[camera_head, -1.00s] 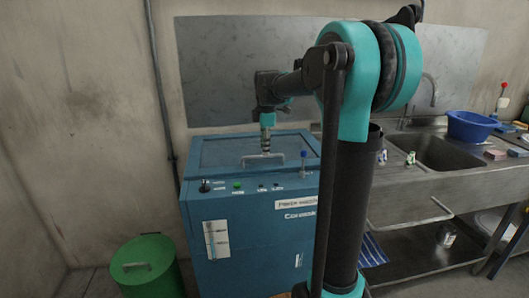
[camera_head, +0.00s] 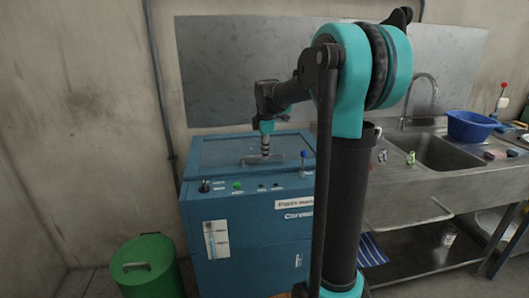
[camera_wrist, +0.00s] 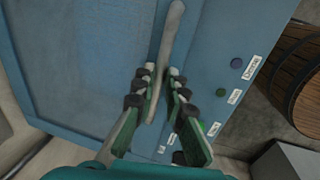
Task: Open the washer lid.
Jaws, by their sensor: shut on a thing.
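The washer (camera_head: 250,240) is a blue cabinet against the back wall in the head view. Its lid (camera_head: 222,150) is a blue panel on top and looks closed. A pale bar handle (camera_head: 280,158) sits near the lid's front edge, and it also shows in the wrist view (camera_wrist: 173,30). My gripper (camera_head: 265,155) points down at the handle. In the wrist view, the fingertips of my gripper (camera_wrist: 163,75) lie on both sides of the bar, shut on it. The fingers hide part of the handle.
A green bin (camera_head: 146,266) stands at the left front. A steel sink (camera_head: 430,150) with a blue basin (camera_head: 470,126) is at the right. The wrist view shows a wooden barrel (camera_wrist: 300,75).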

